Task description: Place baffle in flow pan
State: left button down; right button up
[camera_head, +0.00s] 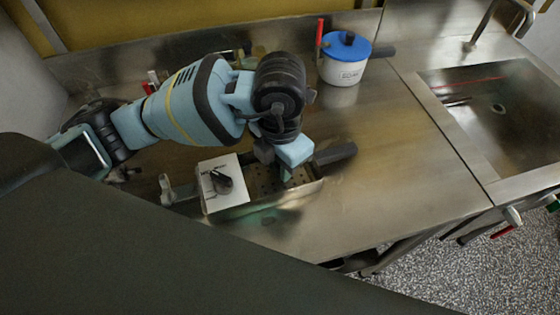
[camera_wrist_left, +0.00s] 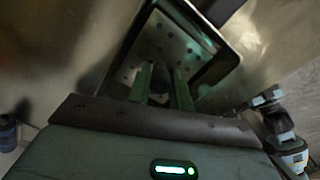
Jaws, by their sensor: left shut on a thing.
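A shallow metal pan (camera_head: 312,188), which looks like the flow pan, sits on the steel counter. A perforated metal plate (camera_head: 262,178), which looks like the baffle, shows inside the pan's rim; I cannot tell whether it lies flat on the bottom. My left gripper (camera_head: 288,174) reaches down over the pan. In the left wrist view its two green fingers (camera_wrist_left: 162,88) point at the perforated plate (camera_wrist_left: 172,48) and are shut on it, with a small dark part between them. The fingertips are partly hidden in the head view. My right gripper is not in view.
A white box with a black knob (camera_head: 212,190) stands against the pan's left end. A dark handle (camera_head: 335,153) lies by its right end. A white pot with a blue lid (camera_head: 343,70) stands behind. A sink (camera_head: 505,105) is at right. The counter's front right is clear.

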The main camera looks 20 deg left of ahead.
pick_arm(q)
jog(key=c, duration=1.3)
grip_release()
jog(key=shift+f, duration=0.1)
jog(key=shift+o, duration=0.2)
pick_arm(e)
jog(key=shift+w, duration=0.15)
pick_arm(q)
jog(key=shift+r, duration=0.35)
notch_tip(320, 180, up, 12)
jog(key=p, duration=0.1)
jog(key=shift+f+p, duration=0.15)
jog(key=shift+p, duration=0.15)
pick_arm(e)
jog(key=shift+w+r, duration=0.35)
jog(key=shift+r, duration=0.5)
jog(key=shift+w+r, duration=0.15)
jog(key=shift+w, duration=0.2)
